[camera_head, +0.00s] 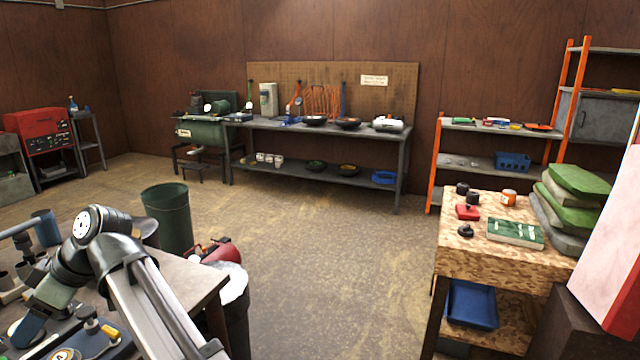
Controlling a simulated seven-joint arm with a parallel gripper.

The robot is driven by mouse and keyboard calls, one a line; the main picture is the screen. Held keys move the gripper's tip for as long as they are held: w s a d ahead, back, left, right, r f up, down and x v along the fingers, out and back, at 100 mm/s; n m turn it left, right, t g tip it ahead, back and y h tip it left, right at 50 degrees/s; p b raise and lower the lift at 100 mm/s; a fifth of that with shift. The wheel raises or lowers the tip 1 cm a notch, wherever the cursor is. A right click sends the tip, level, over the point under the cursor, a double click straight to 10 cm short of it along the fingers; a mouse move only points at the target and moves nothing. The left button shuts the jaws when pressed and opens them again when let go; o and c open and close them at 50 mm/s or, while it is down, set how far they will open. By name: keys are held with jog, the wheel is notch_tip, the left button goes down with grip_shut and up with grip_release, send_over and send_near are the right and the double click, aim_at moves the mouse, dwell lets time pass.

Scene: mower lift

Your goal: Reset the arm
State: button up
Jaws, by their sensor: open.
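My arm (150,300) rises from the bottom edge at the left and bends at a large grey joint (92,225). From there it reaches down and left over the cluttered workbench (190,285). Its end, with what looks like my gripper (26,330), is low at the far left among the bench items. The fingertips are small and hard to make out against the clutter. I see nothing clearly held.
A green bin (168,215) and a red machine (222,250) stand behind the bench. A wooden table (455,255) with a green box (515,233) and stacked bags (575,195) is at right. The middle floor is clear.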

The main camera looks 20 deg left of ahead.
jog(key=w+d+f+m+t+h, duration=0.1)
jog(key=w+d+f+m+t, duration=0.35)
jog(key=f, duration=0.75)
jog(key=w+d+f+m+t, duration=0.2)
jog(key=w+d+f+m, duration=0.3)
jog(key=w+f+m, duration=0.5)
jog(key=w+d+f+m+h, duration=0.15)
jog(key=w+d+f, duration=0.25)
jog(key=d+f, duration=0.7)
jog(key=w+d+f+h, duration=0.3)
jog(key=w+d+f, duration=0.2)
jog(key=d+f, duration=0.65)
jog(key=s+d+f+m+g+h, duration=0.1)
jog(key=d+f+m, duration=0.1)
jog(key=d+f, duration=0.8)
jog(key=s+d+f+m+g+h, duration=0.1)
jog(key=d+f, duration=0.6)
jog(key=d, duration=0.6)
jog(key=s+d+f+m+g, duration=0.2)
jog(key=s+d+f, duration=0.3)
jog(key=d, duration=0.5)
jog(key=s+d+f+m+g+y, duration=0.1)
jog(key=s+d+f+m+g, duration=0.2)
jog(key=s+d, duration=0.6)
jog(key=shift+s+d+f+m, duration=0.3)
jog(key=shift+d+f+m, duration=0.55)
jog(key=shift+d, duration=0.4)
